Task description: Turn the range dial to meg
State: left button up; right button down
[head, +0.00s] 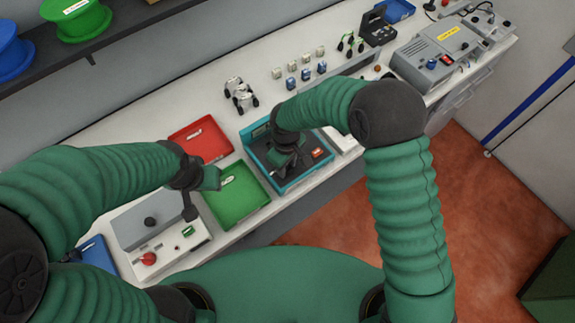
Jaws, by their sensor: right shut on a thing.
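A teal-framed tester (262,161) with a dark panel and a small red display (319,153) sits on the bench in the middle of the head view. My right gripper (288,166) reaches down onto its panel and is shut on what appears to be the range dial. The gripper and wrist hide the dial, so its pointer and markings cannot be read. My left gripper (191,212) hangs between the green tray and a grey control box; its jaw opening is too unclear to tell.
A green tray (259,196) and a red tray (221,145) lie left of the tester. The grey box (128,226) with black and red knobs is further left. Small blocks (306,73) stand behind. Another grey instrument (425,57) is at the far right.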

jog(key=shift+w+a+r, duration=0.15)
jog(key=shift+w, duration=0.1)
jog(key=c, duration=1.2)
grip_release()
jog(key=shift+c, duration=0.2)
jog(key=shift+o, duration=1)
notch_tip(320, 180, up, 16)
jog(key=b, duration=0.2)
jog(key=shift+r, duration=0.25)
jog(key=shift+a, duration=0.1)
